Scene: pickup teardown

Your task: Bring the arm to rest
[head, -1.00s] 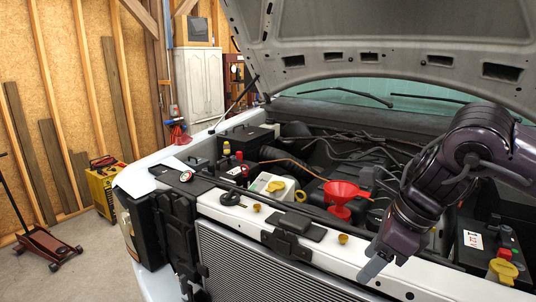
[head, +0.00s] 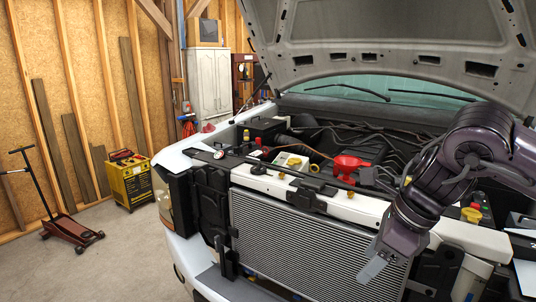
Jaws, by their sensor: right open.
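My right arm comes in from the right side of the head view. My right gripper (head: 371,268) hangs down in front of the truck's radiator (head: 310,250), below the white front crossbar (head: 345,205). The gripper is open and no object shows between its fingers. Its pale grey fingers point down and to the left. My left gripper is not in view.
The truck's hood (head: 390,40) is raised over the engine bay. A yellow machine (head: 131,182) and a red floor jack (head: 72,230) stand at left. The concrete floor (head: 120,260) before them is clear.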

